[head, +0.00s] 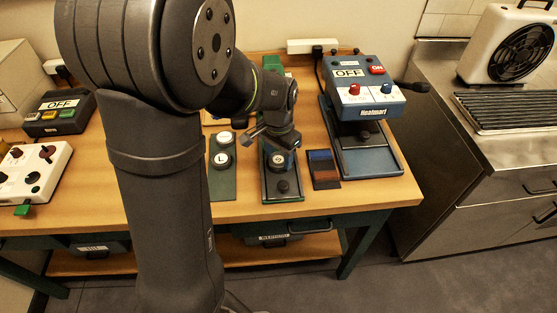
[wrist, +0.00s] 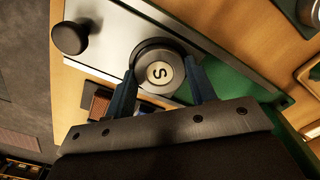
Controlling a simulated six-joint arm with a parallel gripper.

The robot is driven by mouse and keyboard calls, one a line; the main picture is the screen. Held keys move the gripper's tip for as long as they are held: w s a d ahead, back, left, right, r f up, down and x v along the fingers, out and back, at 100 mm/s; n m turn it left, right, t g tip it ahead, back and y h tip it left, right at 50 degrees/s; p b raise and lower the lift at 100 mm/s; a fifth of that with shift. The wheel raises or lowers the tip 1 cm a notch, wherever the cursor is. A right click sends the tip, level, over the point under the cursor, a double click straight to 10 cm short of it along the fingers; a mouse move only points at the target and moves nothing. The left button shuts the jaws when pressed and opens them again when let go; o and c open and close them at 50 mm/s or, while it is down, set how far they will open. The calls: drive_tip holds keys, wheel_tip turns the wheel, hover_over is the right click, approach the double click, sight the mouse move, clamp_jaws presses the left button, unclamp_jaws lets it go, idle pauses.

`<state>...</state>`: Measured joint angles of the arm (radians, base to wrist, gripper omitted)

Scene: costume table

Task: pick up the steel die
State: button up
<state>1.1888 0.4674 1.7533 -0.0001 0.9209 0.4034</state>
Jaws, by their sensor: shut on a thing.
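The steel die is a round grey piece with a cream disc marked S. It shows between my fingers in the wrist view (wrist: 158,72). In the head view the die (head: 277,160) sits at the green-edged press base (head: 268,190), under my wrist. My gripper (wrist: 160,82) is shut on the die, with one blue finger on each side of it. In the head view my gripper (head: 275,146) points down over the base. I cannot tell whether the die is touching the plate or slightly above it.
A dark knob (wrist: 69,38) stands on the same plate. A green mat (head: 222,184) to the left holds a die marked L (head: 221,160) and another round piece. A blue heat press (head: 362,100) and a red-and-blue swatch block (head: 322,168) are to the right.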

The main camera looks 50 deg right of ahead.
sight(281, 162)
drive_tip(key=shift+r, duration=0.55)
drive_tip(key=r, duration=0.2)
drive_tip(key=s+r, duration=0.1)
drive_tip(key=shift+r, duration=0.35)
drive_tip(key=s+a+r, duration=0.1)
drive_tip(key=s+r, duration=0.5)
drive_tip(key=s, duration=0.4)
drive_tip(key=w+a+f+n, duration=0.1)
drive_tip(key=w+a+n, duration=0.1)
drive_tip(key=w+a, duration=0.3)
drive_tip(key=w+a+n, duration=0.3)
drive_tip(key=a, duration=0.4)
drive_tip(key=shift+y, duration=0.4)
drive_tip(key=w+a+f, duration=0.1)
drive_tip(key=w+f, duration=0.1)
drive_tip(key=w, duration=0.1)
drive_tip(key=w+a+f, duration=0.1)
drive_tip(key=w+f, duration=0.1)
drive_tip(key=w, duration=0.1)
drive_tip(key=w+a+f, duration=0.1)
drive_tip(key=w+f, duration=0.2)
drive_tip(key=w, duration=0.1)
drive_tip(key=shift+w, duration=0.1)
drive_tip(key=shift+w+f, duration=0.1)
drive_tip(key=shift+w, duration=0.1)
drive_tip(key=shift+f, duration=2)
